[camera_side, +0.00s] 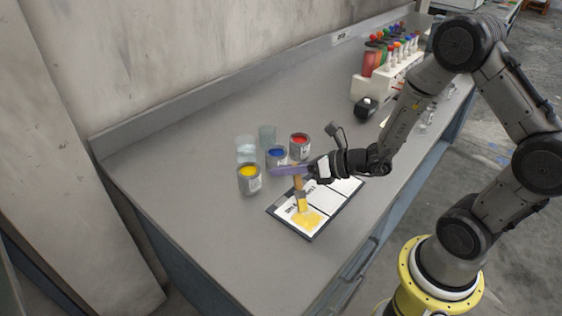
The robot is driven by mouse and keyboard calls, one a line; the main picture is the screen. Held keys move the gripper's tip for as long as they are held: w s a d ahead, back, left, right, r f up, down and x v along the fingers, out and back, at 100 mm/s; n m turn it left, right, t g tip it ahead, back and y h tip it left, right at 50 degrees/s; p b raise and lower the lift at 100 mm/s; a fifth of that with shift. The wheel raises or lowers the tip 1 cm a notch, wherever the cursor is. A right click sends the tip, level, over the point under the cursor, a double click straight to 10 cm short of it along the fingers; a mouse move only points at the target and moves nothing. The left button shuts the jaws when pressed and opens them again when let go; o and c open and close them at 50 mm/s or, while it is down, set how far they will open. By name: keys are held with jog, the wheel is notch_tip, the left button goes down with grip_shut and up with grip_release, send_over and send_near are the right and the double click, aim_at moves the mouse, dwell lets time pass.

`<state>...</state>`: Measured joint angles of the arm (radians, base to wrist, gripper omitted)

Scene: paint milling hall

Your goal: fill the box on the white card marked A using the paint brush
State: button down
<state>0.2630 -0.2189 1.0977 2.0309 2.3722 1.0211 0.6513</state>
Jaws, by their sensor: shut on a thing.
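My gripper (304,171) is shut on the paint brush (299,187) and holds it over the white card (287,216). The brush points down, its yellow-coated bristles at the card's near left part. A yellow paint patch (306,219) covers part of that area by the bristle tip. Dark print shows on the card, too small to read, so I cannot make out the letter A. The card lies on a dark board. Cans of yellow paint (249,179), blue paint (276,155) and red paint (299,146) stand open behind and left of my gripper.
Two clear glasses (246,148) stand behind the cans. A white rack (372,86) with several coloured tubes and a small black object (365,107) are further right. The grey bench (190,170) is clear at left; a wall runs behind.

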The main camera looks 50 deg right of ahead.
jog(key=shift+s, duration=1.25)
jog(key=shift+w+f, duration=0.1)
jog(key=shift+w, duration=1.6)
jog(key=shift+s, duration=1.8)
notch_tip(320, 180, up, 8)
